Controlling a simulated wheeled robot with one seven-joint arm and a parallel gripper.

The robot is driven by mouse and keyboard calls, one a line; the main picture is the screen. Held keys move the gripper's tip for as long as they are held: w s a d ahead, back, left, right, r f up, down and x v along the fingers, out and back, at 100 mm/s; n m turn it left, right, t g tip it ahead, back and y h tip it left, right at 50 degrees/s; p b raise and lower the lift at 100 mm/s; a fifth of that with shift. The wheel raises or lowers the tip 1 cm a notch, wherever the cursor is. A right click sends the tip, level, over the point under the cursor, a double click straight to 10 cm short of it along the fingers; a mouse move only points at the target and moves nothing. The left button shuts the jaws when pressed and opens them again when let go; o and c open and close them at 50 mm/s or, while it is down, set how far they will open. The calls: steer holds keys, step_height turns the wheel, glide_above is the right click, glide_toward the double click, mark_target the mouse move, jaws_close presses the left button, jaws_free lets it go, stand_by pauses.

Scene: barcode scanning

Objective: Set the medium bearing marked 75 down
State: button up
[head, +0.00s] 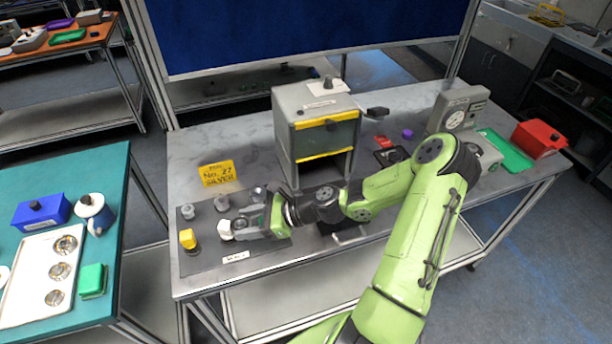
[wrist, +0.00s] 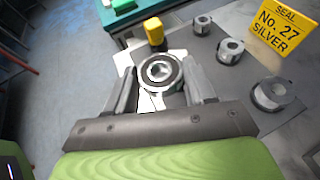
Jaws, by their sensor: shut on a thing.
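My gripper (head: 230,229) is low over the near left part of the grey bench, above a dark mat (head: 210,262). In the wrist view my gripper (wrist: 160,88) has its two fingers on either side of a round metal bearing (wrist: 160,71) with a dark centre, and is shut on it. A white shape shows around and under the bearing; in the head view a whitish piece (head: 225,230) sits at the fingertips. I cannot read a 75 marking, and I cannot tell whether the bearing touches the mat.
A yellow-topped post (head: 188,239) and several grey posts (head: 221,203) stand close by on the mat. A yellow card reading No. 27 SILVER (head: 217,174) is behind. A grey box machine (head: 318,130) stands behind my wrist. A white tray (head: 28,262) lies on the teal table.

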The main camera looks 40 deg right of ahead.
steer(key=s+d+r+m+t+h, duration=0.1)
steer(key=d+m+t+h, duration=0.1)
steer(key=d, duration=1.1)
steer(key=s+d+r+m+t+h, duration=0.1)
steer(key=d+m+h, duration=0.3)
steer(key=d, duration=0.9)
steer(key=shift+s+d+r+m+t, duration=0.35)
steer(key=shift+r+t, duration=0.35)
steer(key=shift+t, duration=0.2)
steer(key=shift+w, duration=0.1)
step_height(320, 180, down, 10)
steer(key=shift+r+b, duration=0.2)
steer(key=shift+b, duration=0.1)
steer(key=shift+f, duration=0.2)
steer(key=o, duration=1.1)
steer(key=shift+o, duration=0.2)
steer(key=shift+f+b, duration=0.15)
steer(key=shift+b, duration=0.35)
